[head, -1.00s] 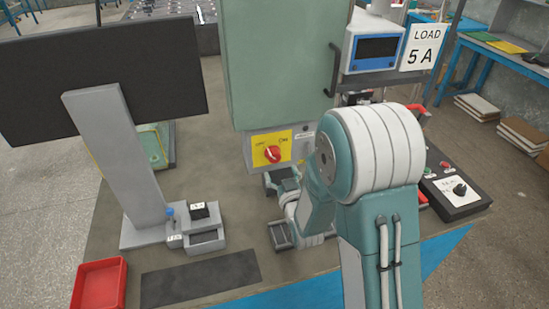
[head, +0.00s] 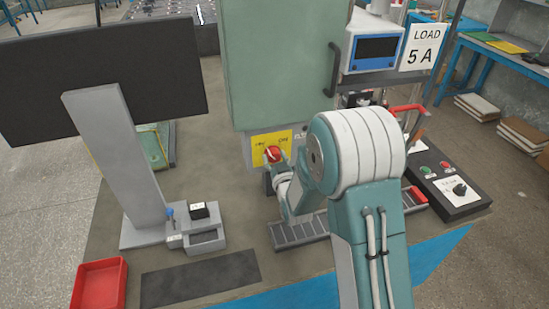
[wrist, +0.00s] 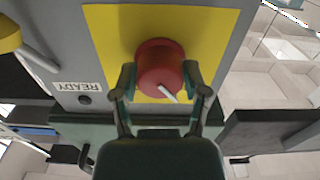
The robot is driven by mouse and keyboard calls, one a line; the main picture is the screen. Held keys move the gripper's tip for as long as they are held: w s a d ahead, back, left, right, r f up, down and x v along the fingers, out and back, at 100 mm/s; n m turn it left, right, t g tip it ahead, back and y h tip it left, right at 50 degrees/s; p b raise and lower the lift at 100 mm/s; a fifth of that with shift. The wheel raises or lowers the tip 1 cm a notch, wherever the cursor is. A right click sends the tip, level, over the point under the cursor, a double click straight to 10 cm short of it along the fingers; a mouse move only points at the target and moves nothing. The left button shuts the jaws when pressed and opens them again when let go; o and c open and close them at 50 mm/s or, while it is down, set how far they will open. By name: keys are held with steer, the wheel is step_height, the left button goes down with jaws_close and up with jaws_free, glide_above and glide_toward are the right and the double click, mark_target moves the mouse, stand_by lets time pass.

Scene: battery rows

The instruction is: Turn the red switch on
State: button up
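The red switch (head: 272,154) is a round knob on a yellow plate (head: 257,142) on the front of the green cabinet (head: 275,65). In the wrist view the red knob (wrist: 160,66) shows whole, with its white pointer slanting to the lower right. My gripper (wrist: 160,75) is at the knob, with one finger on each side. Both fingertips appear to touch its sides. In the head view my gripper (head: 278,164) is just below the knob and partly hidden by my arm. A READY label (wrist: 79,87) is beside the plate in the wrist view.
A black monitor (head: 100,80) and a red tray (head: 100,285) are on the left. A control box (head: 462,205) with a black knob stands on the right. A LOAD 5 A sign (head: 424,47) hangs above it. A slotted strip (head: 300,232) lies on the bench below my arm.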

steer(key=shift+m, duration=0.4)
steer(key=m, duration=1.2)
steer(key=shift+m, duration=1.9)
steer(key=shift+d+f, duration=0.1)
steer(key=o, duration=1.1)
steer(key=shift+o, duration=0.2)
steer(key=s+d, duration=0.2)
steer(key=s, duration=0.9)
steer(key=shift+s+d, duration=0.15)
steer(key=shift+s, duration=0.15)
